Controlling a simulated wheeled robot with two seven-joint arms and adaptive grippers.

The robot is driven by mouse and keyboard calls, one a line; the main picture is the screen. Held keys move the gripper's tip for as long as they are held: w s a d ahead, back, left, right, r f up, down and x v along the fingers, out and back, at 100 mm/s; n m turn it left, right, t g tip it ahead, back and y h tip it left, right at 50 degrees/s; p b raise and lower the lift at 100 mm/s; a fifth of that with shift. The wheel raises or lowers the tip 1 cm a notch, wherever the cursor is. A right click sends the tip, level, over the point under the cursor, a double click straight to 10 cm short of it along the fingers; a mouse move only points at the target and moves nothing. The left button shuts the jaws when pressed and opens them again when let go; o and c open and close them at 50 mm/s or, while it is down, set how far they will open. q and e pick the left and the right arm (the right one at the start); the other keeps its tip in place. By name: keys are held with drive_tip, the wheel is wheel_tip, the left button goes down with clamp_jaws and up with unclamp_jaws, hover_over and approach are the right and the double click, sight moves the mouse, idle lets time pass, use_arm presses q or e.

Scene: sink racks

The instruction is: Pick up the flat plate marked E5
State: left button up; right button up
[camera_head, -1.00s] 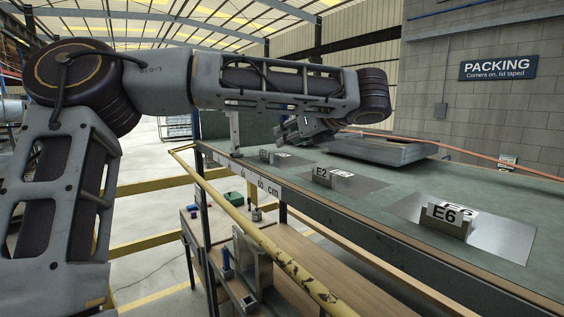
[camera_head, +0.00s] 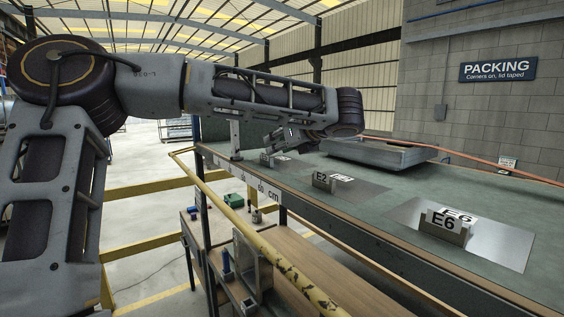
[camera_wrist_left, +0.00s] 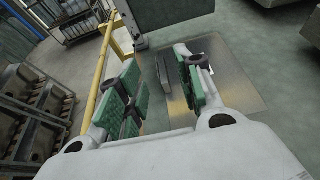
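In the head view my left gripper (camera_head: 283,142) is above the far end of the green bench, over a small plate with an upright tag block (camera_head: 272,160); that tag is too small to read. In the left wrist view the gripper (camera_wrist_left: 160,75) is open, its green-padded fingers apart. Between and beyond them lie a shiny flat plate (camera_wrist_left: 238,93) and a grey upright block (camera_wrist_left: 163,76); nothing is held. I cannot read E5 on any plate. The right gripper is out of view.
Plates marked E2 (camera_head: 365,193) and E6 (camera_head: 497,243) lie nearer on the bench (camera_head: 400,180), each with an upright tag. A grey tray (camera_head: 380,153) stands behind them. A yellow rail (camera_head: 270,250) runs along the front.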

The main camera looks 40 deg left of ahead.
use_arm(q)
drive_tip(key=shift+a, duration=0.1)
drive_tip(key=shift+p+x, duration=0.55)
drive_tip(key=shift+x, duration=0.55)
drive_tip(key=shift+f+p+x, duration=0.15)
drive_tip(key=shift+p+x, duration=0.05)
drive_tip(key=shift+x, duration=0.55)
drive_tip(key=shift+f+p+x, duration=0.15)
drive_tip(key=shift+x, duration=0.55)
drive_tip(key=shift+s, duration=0.1)
clamp_jaws()
